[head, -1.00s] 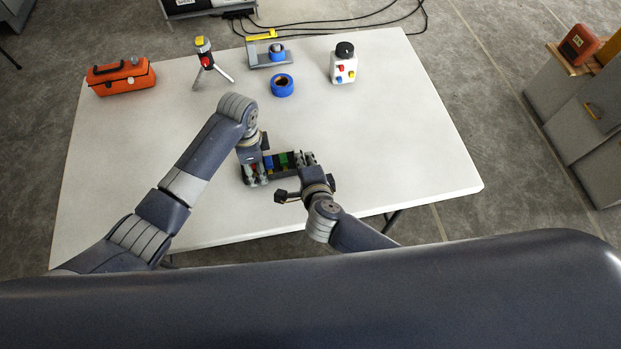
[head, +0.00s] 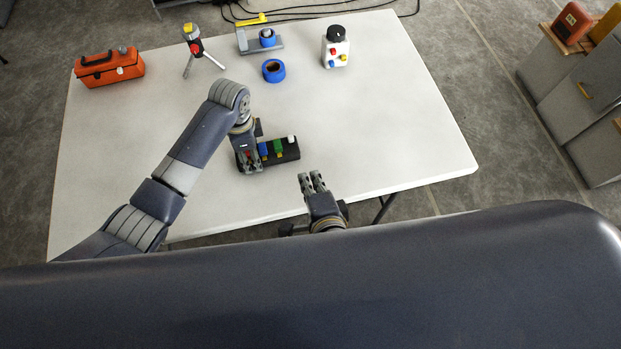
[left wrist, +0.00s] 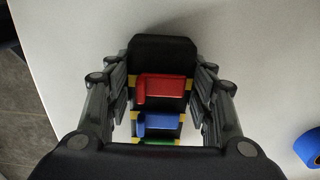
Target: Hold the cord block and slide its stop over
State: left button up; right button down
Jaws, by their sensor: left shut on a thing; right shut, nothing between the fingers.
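The cord block (head: 290,154) is a dark bar on the table, with red, blue (head: 262,149) and green (head: 278,146) pieces along it and a small white piece (head: 291,139) at its right end. My left gripper (head: 248,167) is shut on the block's left end. The left wrist view shows the block's black end (left wrist: 163,52) between the fingers, with the red piece (left wrist: 162,88), blue piece (left wrist: 158,122) and a bit of green. My right gripper (head: 312,178) is shut and empty, apart from the block, in front of it to the right.
The white table (head: 390,110) has free room right of and behind the block. At the back are an orange toolbox (head: 108,70), a small tripod device (head: 194,46), blue tape (head: 273,71), a grey stand (head: 262,44) and a white box with coloured knobs (head: 336,50).

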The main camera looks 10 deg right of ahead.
pick_arm(q)
jog(key=o, duration=1.2)
jog(key=shift+o, duration=0.2)
